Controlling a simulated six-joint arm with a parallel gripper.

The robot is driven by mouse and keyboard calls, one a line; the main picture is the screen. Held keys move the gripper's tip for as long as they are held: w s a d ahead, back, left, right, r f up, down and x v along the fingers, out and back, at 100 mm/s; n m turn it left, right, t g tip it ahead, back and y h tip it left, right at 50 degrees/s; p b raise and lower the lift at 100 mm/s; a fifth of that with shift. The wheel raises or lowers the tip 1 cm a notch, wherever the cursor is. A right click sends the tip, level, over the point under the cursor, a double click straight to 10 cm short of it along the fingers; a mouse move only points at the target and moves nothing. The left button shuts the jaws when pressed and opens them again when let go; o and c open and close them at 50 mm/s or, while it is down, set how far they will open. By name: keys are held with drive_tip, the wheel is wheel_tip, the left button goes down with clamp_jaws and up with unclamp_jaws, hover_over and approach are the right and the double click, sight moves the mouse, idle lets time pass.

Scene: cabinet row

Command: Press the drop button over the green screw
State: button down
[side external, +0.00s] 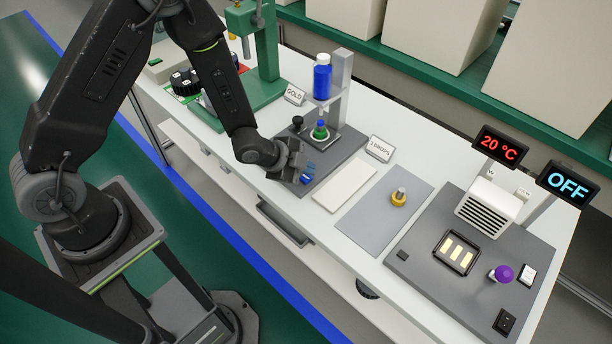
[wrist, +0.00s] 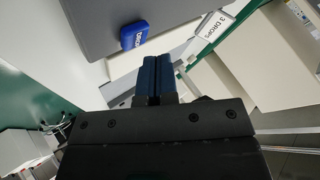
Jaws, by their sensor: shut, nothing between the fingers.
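The drop button is a blue block with white lettering (wrist: 134,35) on the grey base plate in the wrist view, just ahead and left of my fingertips. My gripper (wrist: 157,63) has its two blue-tipped fingers pressed together, empty, with a small gap to the button in the picture. In the side view my gripper (side external: 306,172) is low at the front of the dispenser base, where the blue tips and blue button are hard to tell apart.
The dispenser's grey post (side external: 341,75) rises behind the bottle. A "GOLD" sign (side external: 295,94) and a "3 DROPS" sign (side external: 380,148) stand nearby. A white plate (side external: 345,186) and a yellow screw (side external: 398,197) lie to the right. A green press stand (side external: 262,50) is at the back left.

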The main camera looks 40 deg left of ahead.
sight(306, 179)
drive_tip(key=shift+r, duration=2.5)
drive_tip(key=shift+r, duration=0.1)
idle(0.8)
wheel_tip(306, 179, up, 4)
drive_tip(key=shift+f, duration=0.2)
drive_tip(key=shift+f, duration=0.1)
drive_tip(key=shift+f, duration=4.35)
drive_tip(key=shift+f, duration=0.1)
drive_tip(key=shift+f, duration=0.3)
